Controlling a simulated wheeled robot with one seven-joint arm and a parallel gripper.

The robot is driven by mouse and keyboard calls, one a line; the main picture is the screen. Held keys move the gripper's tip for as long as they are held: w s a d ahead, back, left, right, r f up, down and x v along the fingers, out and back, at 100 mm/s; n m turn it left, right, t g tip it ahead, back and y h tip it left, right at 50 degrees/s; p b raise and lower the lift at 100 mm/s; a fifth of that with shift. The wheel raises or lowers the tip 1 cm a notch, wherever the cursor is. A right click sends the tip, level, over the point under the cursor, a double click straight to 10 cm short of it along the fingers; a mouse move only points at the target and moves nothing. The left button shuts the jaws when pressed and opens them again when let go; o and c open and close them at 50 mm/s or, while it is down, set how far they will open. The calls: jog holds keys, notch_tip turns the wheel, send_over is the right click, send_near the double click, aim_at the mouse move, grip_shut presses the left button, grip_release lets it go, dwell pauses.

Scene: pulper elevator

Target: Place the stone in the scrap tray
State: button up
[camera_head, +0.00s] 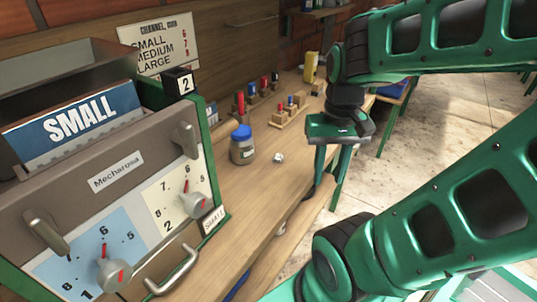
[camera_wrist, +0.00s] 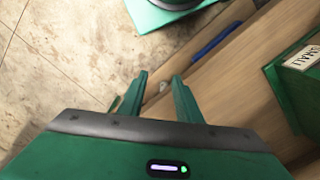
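A small grey, shiny lump (camera_head: 278,157) lies on the wooden bench in the head view, just right of a blue-lidded jar. It may be the stone, but it is too small to be sure. My gripper (camera_head: 325,192) points down at the bench's right edge, to the right of the lump and apart from it. Its two fingers (camera_wrist: 159,78) stand apart in the wrist view. A small pale thing (camera_wrist: 163,87) shows in the gap, seemingly beyond the fingers; I cannot tell what it is. I cannot make out a scrap tray in either view.
A grey machine (camera_head: 117,184) labelled Mecharosa, with dials and a SMALL sign, fills the left. The jar (camera_head: 242,150) and wooden racks (camera_head: 290,116) with coloured pegs stand on the bench (camera_head: 240,195). A blue bar (camera_wrist: 215,44) shows in the wrist view. Open floor (camera_head: 440,130) lies right.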

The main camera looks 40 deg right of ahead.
jog(key=shift+d, duration=0.15)
jog(key=shift+o, duration=1.2)
jog(key=o, duration=0.3)
jog(key=shift+s+r, duration=0.25)
jog(key=shift+s, duration=0.1)
jog(key=m+y, duration=0.4)
jog(key=m, duration=0.8)
send_near(279, 155)
jog(key=shift+x, duration=4.25)
